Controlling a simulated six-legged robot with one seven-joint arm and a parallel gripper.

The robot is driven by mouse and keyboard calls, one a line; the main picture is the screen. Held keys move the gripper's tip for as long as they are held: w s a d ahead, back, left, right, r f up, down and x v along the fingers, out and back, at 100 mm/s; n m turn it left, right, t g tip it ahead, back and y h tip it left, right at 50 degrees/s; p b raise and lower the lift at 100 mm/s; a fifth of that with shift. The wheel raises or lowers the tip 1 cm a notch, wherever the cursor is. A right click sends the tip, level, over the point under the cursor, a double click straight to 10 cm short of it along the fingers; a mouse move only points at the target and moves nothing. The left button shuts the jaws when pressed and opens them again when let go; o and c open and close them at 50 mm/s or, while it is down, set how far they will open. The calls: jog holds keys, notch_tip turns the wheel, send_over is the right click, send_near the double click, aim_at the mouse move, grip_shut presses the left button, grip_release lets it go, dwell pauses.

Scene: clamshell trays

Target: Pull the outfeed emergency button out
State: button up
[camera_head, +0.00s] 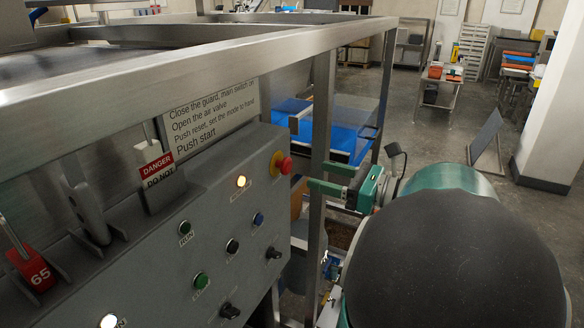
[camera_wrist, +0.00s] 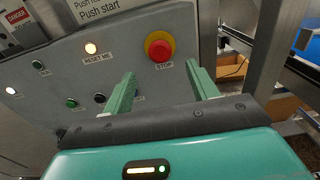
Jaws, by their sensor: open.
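A red mushroom button (camera_head: 284,165) on a yellow collar sits at the right end of a grey control panel (camera_head: 150,270). In the wrist view the red button (camera_wrist: 160,49) is labelled STOP. My gripper (camera_head: 319,177) has green fingers and is open, to the right of the button in the head view. In the wrist view the fingertips of my gripper (camera_wrist: 162,74) are apart, with the button beyond and between them. The fingers do not appear to touch the button, and nothing is between them.
A steel frame post (camera_head: 321,130) stands close behind my fingers in the head view. The panel carries a lit amber lamp (camera_head: 242,181), several small buttons and knobs, and a DANGER tag (camera_head: 157,168). A blue conveyor (camera_head: 350,125) lies beyond the post.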

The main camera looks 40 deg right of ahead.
aim_at(290, 167)
jog(key=x, duration=0.8)
